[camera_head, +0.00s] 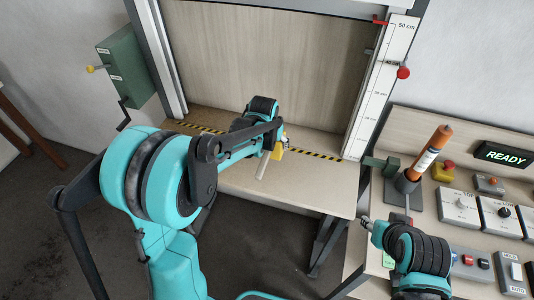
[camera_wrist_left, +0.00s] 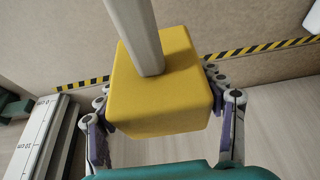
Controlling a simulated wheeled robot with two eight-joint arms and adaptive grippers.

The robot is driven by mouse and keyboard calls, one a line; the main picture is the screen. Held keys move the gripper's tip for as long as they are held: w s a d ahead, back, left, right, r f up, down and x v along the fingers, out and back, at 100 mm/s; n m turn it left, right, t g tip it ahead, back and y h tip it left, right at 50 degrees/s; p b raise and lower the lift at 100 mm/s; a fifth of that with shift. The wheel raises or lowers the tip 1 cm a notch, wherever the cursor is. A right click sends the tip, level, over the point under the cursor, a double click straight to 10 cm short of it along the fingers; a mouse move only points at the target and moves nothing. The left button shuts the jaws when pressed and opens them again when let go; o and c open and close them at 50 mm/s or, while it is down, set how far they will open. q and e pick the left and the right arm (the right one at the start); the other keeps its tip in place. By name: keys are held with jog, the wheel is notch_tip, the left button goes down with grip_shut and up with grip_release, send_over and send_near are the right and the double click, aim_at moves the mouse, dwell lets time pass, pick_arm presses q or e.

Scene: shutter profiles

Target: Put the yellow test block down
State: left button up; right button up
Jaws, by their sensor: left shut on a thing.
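The yellow test block (camera_wrist_left: 165,100) fills the middle of the left wrist view, with a pale grey bar (camera_wrist_left: 139,35) on its face. My left gripper (camera_wrist_left: 162,92) is shut on the block, its fingers along two opposite sides. In the head view the block (camera_head: 277,152) is small and partly hidden by my left arm, and the pale bar (camera_head: 263,165) slants down from it. The block is over the wooden sill (camera_head: 310,186), near the striped line. I cannot tell whether it touches the sill. My right gripper (camera_head: 369,227) is at the lower right, its fingers unclear.
A yellow-black stripe (camera_head: 318,155) crosses the sill below the shutter opening. A scale board (camera_head: 386,75) stands at its right. The right-hand bench holds an orange cylinder (camera_head: 429,152) in a stand, a READY display (camera_head: 504,154) and several switch boxes. The sill's front right is clear.

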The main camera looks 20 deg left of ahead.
pick_arm(q)
jog(key=shift+w+a+f, duration=0.3)
jog(key=shift+a+f, duration=0.3)
jog(key=shift+a, duration=0.2)
jog(key=shift+a+f, duration=0.1)
jog(key=shift+f, duration=0.1)
notch_tip(320, 180, down, 4)
jog(key=shift+r+b, duration=0.25)
jog(key=shift+b, duration=0.6)
jog(key=shift+f, duration=0.1)
jog(key=shift+f, duration=0.15)
jog(key=o, duration=1.2)
